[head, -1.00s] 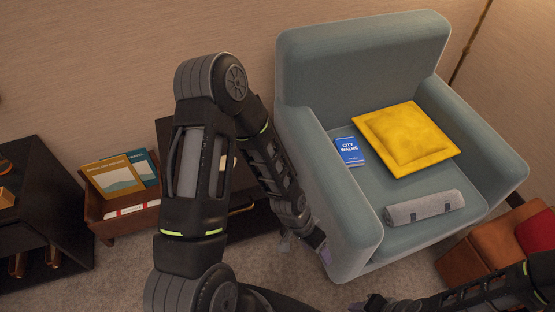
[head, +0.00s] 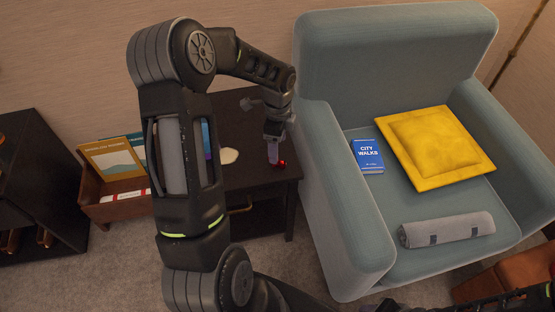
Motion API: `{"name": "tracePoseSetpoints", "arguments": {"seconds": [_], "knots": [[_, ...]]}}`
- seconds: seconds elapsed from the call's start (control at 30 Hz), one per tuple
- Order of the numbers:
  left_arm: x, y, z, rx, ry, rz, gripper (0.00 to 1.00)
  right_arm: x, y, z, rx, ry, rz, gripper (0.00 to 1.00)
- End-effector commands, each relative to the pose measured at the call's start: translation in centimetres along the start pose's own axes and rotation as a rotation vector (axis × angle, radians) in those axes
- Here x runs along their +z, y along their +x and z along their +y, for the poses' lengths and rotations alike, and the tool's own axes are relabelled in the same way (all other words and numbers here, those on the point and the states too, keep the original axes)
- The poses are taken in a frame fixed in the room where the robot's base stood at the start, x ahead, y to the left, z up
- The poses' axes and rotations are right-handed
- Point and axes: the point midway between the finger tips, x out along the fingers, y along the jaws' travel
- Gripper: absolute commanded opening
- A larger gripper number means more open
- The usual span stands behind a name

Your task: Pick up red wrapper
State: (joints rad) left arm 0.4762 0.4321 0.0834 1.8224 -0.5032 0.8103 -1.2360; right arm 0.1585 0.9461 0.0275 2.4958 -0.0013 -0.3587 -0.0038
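A small shiny red wrapper (head: 280,163) lies on the dark side table (head: 255,186), near the edge closest to the armchair. My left gripper (head: 273,153) points down over the table, with its fingertips right beside the wrapper, on its left. I cannot tell whether they touch it, or how far apart the fingers are. My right arm lies along the bottom right edge. Its gripper (head: 380,308) is mostly cut off by the frame's bottom edge, well away from the wrapper.
A pale round item (head: 229,155) lies on the table left of my gripper. The blue-grey armchair (head: 345,215) stands close on the right, holding a blue book (head: 367,155), a yellow cushion (head: 435,147) and a grey roll (head: 447,230). A book rack (head: 115,208) stands left.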

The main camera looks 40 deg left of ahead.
Motion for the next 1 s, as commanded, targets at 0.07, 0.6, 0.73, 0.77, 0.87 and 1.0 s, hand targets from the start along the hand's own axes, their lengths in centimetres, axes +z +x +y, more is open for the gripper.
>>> {"name": "tracePoseSetpoints", "arguments": {"seconds": [0.07, 0.6, 0.73, 0.77, 0.87, 1.0], "knots": [[0.0, 0.9, 0.1, 0.004, 0.000, 0.000, 0.70, 0.0, 0.2, 0.1, 0.000, 0.000, 0.000, 0.36], [0.1, 3.3, 0.2, 0.004, -0.001, 0.001, 0.70, 0.0, 0.4, 0.2, 0.000, 0.000, 0.000, 0.36], [0.1, 5.3, 0.1, 0.003, -0.001, 0.002, 0.70, 0.0, 0.7, 0.2, 0.000, 0.000, 0.000, 0.36], [0.1, 5.7, 0.1, 0.004, 0.000, 0.001, 0.70, 0.0, 0.7, 0.3, 0.000, 0.000, 0.000, 0.36], [0.1, 6.3, 0.1, 0.002, 0.000, 0.001, 0.70, 0.0, 0.7, 0.3, 0.000, 0.000, 0.000, 0.36], [0.1, 6.4, 0.1, 0.000, -0.001, 0.001, 0.70, 0.0, 0.7, 0.3, 0.000, 0.000, 0.000, 0.36]]}}
